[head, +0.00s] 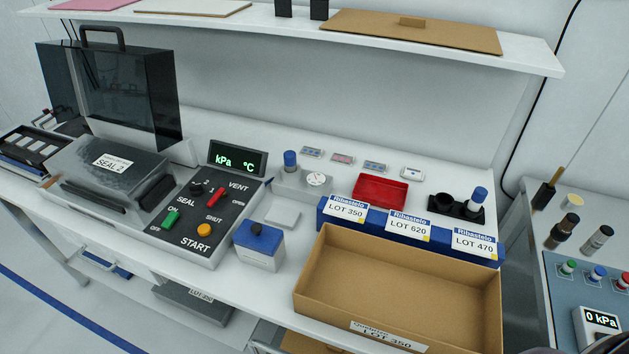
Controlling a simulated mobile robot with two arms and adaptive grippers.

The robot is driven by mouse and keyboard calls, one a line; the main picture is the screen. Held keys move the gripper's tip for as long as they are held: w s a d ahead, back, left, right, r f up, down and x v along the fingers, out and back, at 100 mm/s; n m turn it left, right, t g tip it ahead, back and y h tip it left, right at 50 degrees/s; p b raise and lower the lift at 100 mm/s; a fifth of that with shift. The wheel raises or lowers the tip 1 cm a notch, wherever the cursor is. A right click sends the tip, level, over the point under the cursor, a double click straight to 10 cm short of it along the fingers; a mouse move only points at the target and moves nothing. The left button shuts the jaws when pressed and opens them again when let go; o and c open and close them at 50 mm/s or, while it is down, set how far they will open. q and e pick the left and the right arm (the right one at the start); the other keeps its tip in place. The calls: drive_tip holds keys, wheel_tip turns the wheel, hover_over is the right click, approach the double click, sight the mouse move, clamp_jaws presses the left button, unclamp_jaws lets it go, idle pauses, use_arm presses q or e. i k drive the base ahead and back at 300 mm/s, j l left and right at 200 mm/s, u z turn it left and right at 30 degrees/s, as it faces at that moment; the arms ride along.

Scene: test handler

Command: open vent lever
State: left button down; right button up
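The red vent lever (215,197) is on the dark control panel (187,246), at left of centre in the head view. It lies at a slant, with its upper end near the word VENT. The word SHUT is printed below it and OPEN to its right. I cannot tell for sure which position it is in. A black SEAL knob (196,189), a green ON/OFF switch (171,217) and an orange START button (204,230) are on the same panel. A display (237,158) reading kPa and °C stands behind the panel. Neither gripper can be made out in this view.
A grey sealing unit (110,170) with a raised dark clear lid (120,95) stands left of the panel. A blue-and-white box (259,246) with a dark knob stands close to its right. A cardboard tray (400,285) fills the front right. A shelf (450,50) runs above.

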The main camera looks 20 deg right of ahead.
sight(221, 194)
drive_tip(key=j+z, duration=0.35)
drive_tip(key=k+j+z, duration=0.1)
drive_tip(key=j+z, duration=0.15)
drive_tip(key=z, duration=0.15)
drive_tip(key=k+j+z, duration=0.1)
drive_tip(key=j+z, duration=0.25)
